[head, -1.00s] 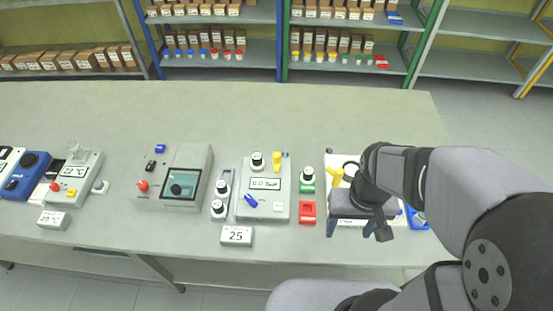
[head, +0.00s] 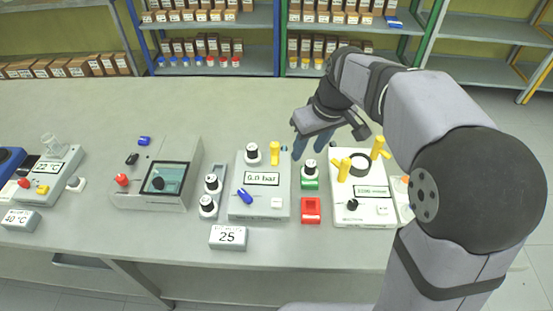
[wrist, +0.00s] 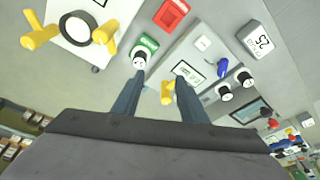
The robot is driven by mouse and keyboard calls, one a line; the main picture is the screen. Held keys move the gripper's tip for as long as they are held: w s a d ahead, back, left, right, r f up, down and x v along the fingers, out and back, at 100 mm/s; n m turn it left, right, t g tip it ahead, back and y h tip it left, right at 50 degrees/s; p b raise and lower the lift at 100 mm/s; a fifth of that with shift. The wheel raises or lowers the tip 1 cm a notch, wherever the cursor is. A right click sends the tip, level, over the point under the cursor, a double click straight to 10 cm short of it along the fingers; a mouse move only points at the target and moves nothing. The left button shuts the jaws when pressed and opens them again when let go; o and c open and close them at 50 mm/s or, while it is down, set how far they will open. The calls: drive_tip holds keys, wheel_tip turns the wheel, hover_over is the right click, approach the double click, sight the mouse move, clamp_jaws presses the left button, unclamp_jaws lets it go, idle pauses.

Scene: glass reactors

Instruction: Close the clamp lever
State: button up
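The frames do not label the clamp lever. The white device at right (head: 375,212) carries two upright yellow levers (head: 343,168) (head: 378,148) beside a dark ring (head: 360,166). They also show at the upper left of the wrist view (wrist: 40,36) (wrist: 105,32). The pressure box (head: 259,206), reading 0.0 bar, has a yellow lever (head: 275,153), a blue lever (head: 245,196) and a black-topped knob (head: 252,152). My gripper (head: 310,149) is open and empty above the table, behind the gap between these devices. In the wrist view the pressure box's yellow lever (wrist: 167,92) appears between my fingers.
A green-based knob (head: 309,174) and a red block (head: 311,210) stand between the two devices. A sign reading 25 (head: 228,237) is in front. A screen unit (head: 160,175) and more devices stand left. The table's back is clear.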

sight(275, 144)
drive_tip(key=w+a+n+y+b, duration=0.1)
drive_tip(key=w+a+n+b, duration=0.25)
drive_tip(key=w+a, duration=0.25)
drive_tip(key=shift+m+t, duration=0.25)
drive_tip(key=shift+t, duration=0.15)
drive_tip(key=shift+x, duration=3.55)
drive_tip(key=shift+a, duration=0.2)
drive_tip(key=shift+c, duration=0.3)
clamp_jaws()
